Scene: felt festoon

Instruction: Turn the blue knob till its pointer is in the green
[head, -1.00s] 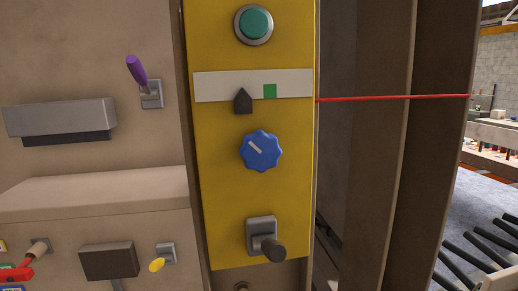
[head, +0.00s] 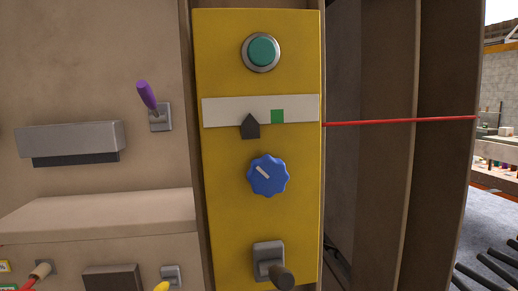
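The blue knob (head: 268,176) sits on a yellow panel (head: 225,230), with a scalloped edge and a pale line on its face aimed up and left. Above it is a white scale strip (head: 225,111) with a small green patch (head: 278,116). A dark pointer (head: 250,127) stands at the strip's lower edge, just left of the green patch and apart from it. My gripper does not show in the head view.
On the panel are a green button (head: 262,50) above and a dark-handled lever (head: 274,265) below. A purple-handled switch (head: 154,105) and a grey ledge (head: 70,141) are to the left. A red line (head: 400,121) runs right from the panel.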

